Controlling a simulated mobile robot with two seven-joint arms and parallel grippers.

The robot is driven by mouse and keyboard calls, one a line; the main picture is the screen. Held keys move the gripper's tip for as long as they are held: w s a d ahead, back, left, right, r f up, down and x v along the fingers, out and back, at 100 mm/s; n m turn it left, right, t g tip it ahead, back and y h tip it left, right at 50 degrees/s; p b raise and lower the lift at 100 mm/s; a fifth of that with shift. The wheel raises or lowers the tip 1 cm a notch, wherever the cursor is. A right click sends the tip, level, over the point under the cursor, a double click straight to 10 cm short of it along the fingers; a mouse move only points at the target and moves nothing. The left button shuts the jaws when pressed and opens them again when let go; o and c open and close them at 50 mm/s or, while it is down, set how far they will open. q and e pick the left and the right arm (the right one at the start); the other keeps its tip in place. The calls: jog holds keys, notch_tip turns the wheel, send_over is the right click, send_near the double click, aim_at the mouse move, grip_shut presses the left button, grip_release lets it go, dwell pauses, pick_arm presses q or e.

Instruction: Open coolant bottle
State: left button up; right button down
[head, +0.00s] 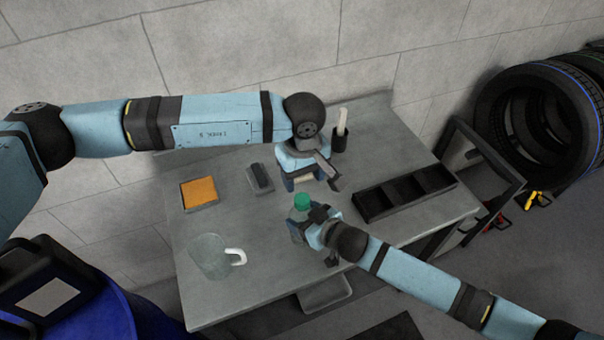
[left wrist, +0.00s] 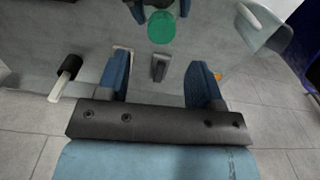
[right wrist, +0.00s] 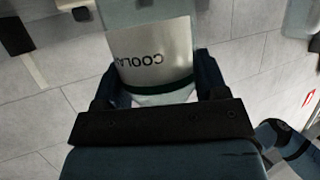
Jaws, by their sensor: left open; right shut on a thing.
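The coolant bottle has a green cap (head: 302,201) and stands near the middle of the table in the head view. In the right wrist view its body (right wrist: 155,50) is clear with a white label reading "COOLA". My right gripper (head: 309,229) is shut around the bottle's body, with one finger on each side. My left gripper (head: 308,184) is open and empty just behind and above the cap. In the left wrist view the green cap (left wrist: 161,27) shows beyond the gap between the two blue fingers (left wrist: 162,82), apart from them. The bottle's lower part is hidden in the head view.
On the table (head: 225,295) stand a clear pitcher (head: 207,257) with a white handle, a tray with an orange pad (head: 199,192), a small dark block (head: 260,179), a black divided tray (head: 405,193) and a dark holder with a white-handled tool (head: 341,132). Tyres stand at the right.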

aim_at(302, 199)
pick_arm(q)
jog(key=shift+a, duration=0.15)
jog(key=shift+f+m, duration=0.25)
jog(key=shift+m, duration=0.05)
notch_tip(302, 199, down, 7)
jog(key=shift+f, duration=0.15)
jog(key=c, duration=1)
jog(key=shift+o, duration=0.2)
jog(key=n, duration=0.7)
